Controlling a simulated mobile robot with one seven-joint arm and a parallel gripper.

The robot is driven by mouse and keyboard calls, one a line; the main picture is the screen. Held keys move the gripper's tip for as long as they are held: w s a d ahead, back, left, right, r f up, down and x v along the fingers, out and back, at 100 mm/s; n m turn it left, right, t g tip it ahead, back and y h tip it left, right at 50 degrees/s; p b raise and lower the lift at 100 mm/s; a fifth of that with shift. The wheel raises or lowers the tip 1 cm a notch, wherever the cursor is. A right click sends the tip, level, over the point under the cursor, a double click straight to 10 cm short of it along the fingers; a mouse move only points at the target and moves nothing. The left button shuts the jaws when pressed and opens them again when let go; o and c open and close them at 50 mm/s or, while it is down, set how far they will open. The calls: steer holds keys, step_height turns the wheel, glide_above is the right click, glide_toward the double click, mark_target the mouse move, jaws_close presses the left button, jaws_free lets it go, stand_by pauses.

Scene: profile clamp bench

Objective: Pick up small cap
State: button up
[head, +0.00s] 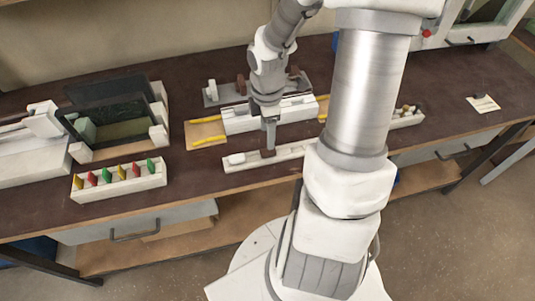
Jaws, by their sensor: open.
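A long white holder (290,155) lies near the bench's front edge. A small pale piece (237,159) sits at its left end; it may be the small cap, but I cannot tell at this size. My gripper (268,153) points down over the holder, to the right of that piece. It is open; its fingertips are small and dark here, and I cannot tell whether anything lies between them. My arm hides part of the bench and the holder's right side.
A white rack (119,183) with several coloured pieces stands to the left. Behind my gripper are a white clamp block (240,120) and a wooden board (205,132) with yellow strips. A dark-framed screen (112,117) stands at the back left.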

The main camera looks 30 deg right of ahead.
mark_target(268, 151)
step_height(268, 151, down, 8)
steer(key=shift+d+r+b, duration=0.1)
steer(key=shift+r+b, duration=0.15)
steer(key=shift+b, duration=0.8)
jaws_close()
